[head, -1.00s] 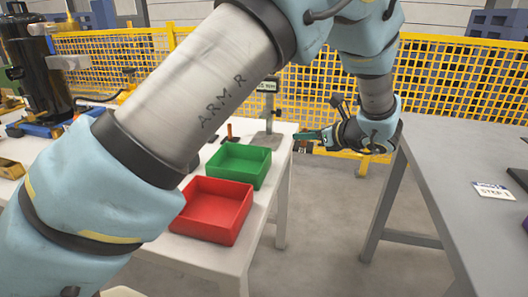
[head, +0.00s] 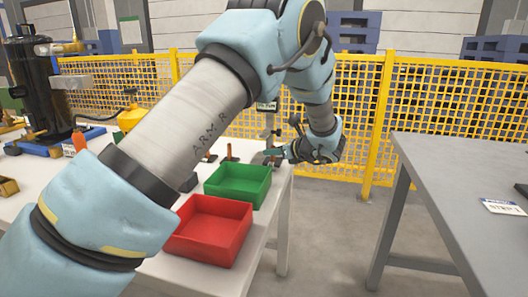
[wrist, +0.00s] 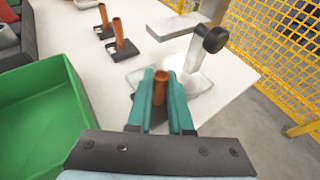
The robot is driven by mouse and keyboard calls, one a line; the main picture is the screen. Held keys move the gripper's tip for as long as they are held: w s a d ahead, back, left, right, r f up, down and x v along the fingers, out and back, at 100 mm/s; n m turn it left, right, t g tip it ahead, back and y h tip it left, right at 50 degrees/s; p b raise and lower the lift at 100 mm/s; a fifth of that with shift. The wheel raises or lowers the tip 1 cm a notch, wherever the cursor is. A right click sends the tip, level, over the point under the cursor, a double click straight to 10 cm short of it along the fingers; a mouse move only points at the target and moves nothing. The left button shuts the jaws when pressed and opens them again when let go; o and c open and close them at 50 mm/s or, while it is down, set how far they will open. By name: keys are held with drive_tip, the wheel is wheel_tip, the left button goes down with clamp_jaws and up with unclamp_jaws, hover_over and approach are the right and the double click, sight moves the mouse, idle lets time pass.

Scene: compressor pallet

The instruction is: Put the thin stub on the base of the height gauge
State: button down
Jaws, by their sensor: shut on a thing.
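My gripper (wrist: 163,82) has teal fingers and is shut on a thin copper-coloured stub (wrist: 160,92), with a dark part showing below it between the fingers. The height gauge (wrist: 188,72) stands just beyond, with a pale flat base (wrist: 138,77), a post, a horizontal arm and a black knob. The fingers and stub appear over or in front of this base; I cannot tell whether the stub touches it. In the head view my gripper (head: 270,155) is at the height gauge (head: 268,120), and the stub cannot be made out there.
Two other copper stubs on dark bases (wrist: 124,46) (wrist: 104,30) stand on the white table (wrist: 85,75). A green bin (head: 238,190) and a red bin (head: 208,235) are nearby. A yellow mesh fence (head: 350,130) is behind, and a grey table (head: 460,190) is at right.

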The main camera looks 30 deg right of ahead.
drive_tip(key=w, duration=0.2)
drive_tip(key=w+a, duration=0.1)
drive_tip(key=w, duration=0.1)
drive_tip(key=shift+w, duration=0.4)
drive_tip(key=shift+s+f, duration=0.1)
drive_tip(key=shift+f, duration=0.55)
drive_tip(key=shift+f, duration=0.15)
drive_tip(key=c, duration=0.8)
unclamp_jaws()
drive_tip(key=shift+s+d, duration=0.1)
drive_tip(key=shift+s, duration=0.15)
drive_tip(key=v, duration=1.1)
drive_tip(key=shift+s+r, duration=0.25)
drive_tip(key=shift+r, duration=0.05)
